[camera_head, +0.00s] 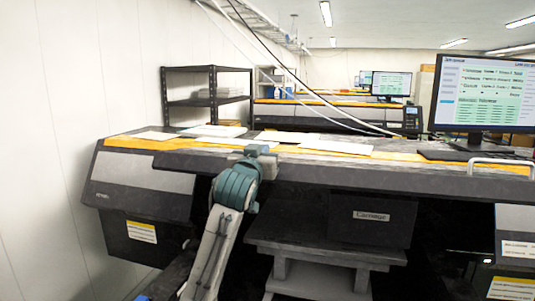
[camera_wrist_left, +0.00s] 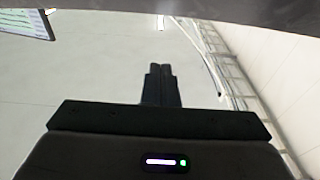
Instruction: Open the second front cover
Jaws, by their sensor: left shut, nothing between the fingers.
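A long, wide printer (camera_head: 330,172) with a dark front and orange strips along its top spans the head view. Its front has a grey and dark left end section (camera_head: 140,190) and a long dark front edge. Which panel is the second front cover I cannot tell. My left gripper (camera_head: 258,152) is at the printer's front edge, left of the middle. Its fingers are hard to make out there, and contact is unclear. In the left wrist view the left gripper (camera_wrist_left: 160,68) has its two dark fingers together with nothing between them. My right gripper is out of view.
A dark box labelled "Carriage" (camera_head: 371,218) is under the printer's front edge, above a grey stand (camera_head: 320,255). Papers (camera_head: 212,131) lie on top. A monitor (camera_head: 481,92) stands at the right. A black shelf (camera_head: 207,95) and another printer (camera_head: 315,108) are behind. A white wall closes the left.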

